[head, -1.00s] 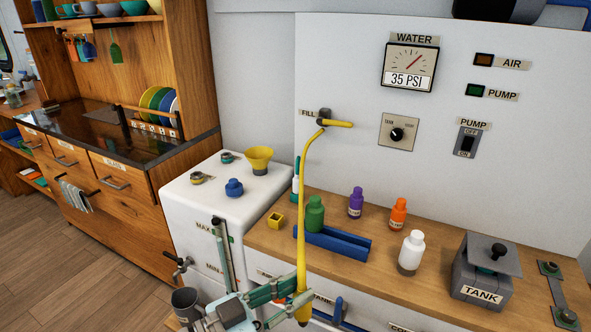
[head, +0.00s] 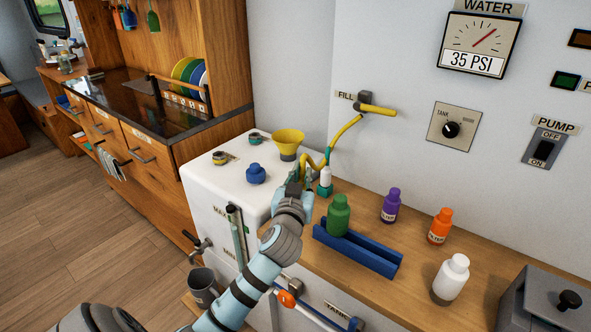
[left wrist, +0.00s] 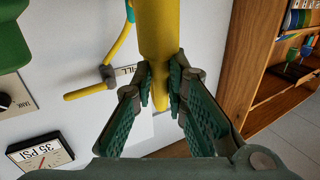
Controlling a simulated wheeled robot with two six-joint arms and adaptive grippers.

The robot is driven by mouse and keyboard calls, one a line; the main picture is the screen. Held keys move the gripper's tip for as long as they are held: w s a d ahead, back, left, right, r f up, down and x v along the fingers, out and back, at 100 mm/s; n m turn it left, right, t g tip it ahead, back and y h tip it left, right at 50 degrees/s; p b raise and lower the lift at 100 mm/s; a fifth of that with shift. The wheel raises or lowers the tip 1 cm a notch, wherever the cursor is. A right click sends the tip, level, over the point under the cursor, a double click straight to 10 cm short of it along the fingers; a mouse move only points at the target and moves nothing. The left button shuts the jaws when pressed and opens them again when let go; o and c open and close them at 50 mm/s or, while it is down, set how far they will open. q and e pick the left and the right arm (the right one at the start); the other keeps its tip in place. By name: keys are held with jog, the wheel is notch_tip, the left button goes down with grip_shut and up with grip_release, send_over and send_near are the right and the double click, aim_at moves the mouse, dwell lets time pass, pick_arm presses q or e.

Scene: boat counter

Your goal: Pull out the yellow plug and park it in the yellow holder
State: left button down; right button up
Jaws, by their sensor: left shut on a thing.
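The yellow plug (left wrist: 158,32) is a thick yellow body with a narrower end, seen large in the left wrist view. My left gripper (left wrist: 165,80) is shut on it, with its green ribbed fingers on either side. The yellow holder is not visible in the head view; my gripper and arm cover that part of the counter. My right gripper is not in view.
A yellow funnel (head: 289,143) and a blue cap (head: 256,173) stand on the white tank (head: 212,181). A blue tray (head: 358,249) and several bottles occupy the counter.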

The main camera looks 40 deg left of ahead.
pick_arm(q)
jog(key=a+r+n+g+y, duration=0.1)
jog(key=a+r+n+y, duration=0.1)
jog(key=y, duration=0.1)
jog(key=shift+w+a+g, duration=0.2)
jog(key=shift+a+g, duration=0.15)
jog(key=shift+g, duration=0.05)
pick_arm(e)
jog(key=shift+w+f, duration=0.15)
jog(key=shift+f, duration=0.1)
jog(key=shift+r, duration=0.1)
pick_arm(q)
jog(key=f+b, duration=0.4)
jog(key=f, duration=0.1)
jog(key=shift+w+d+f, duration=0.15)
jog(key=shift+d, duration=0.1)
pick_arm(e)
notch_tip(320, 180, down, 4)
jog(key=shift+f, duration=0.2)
pick_arm(q)
jog(key=shift+f+b, duration=2.05)
jog(key=shift+b, duration=0.15)
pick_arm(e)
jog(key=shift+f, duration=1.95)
pick_arm(q)
jog(key=c, duration=1.5)
grip_release()
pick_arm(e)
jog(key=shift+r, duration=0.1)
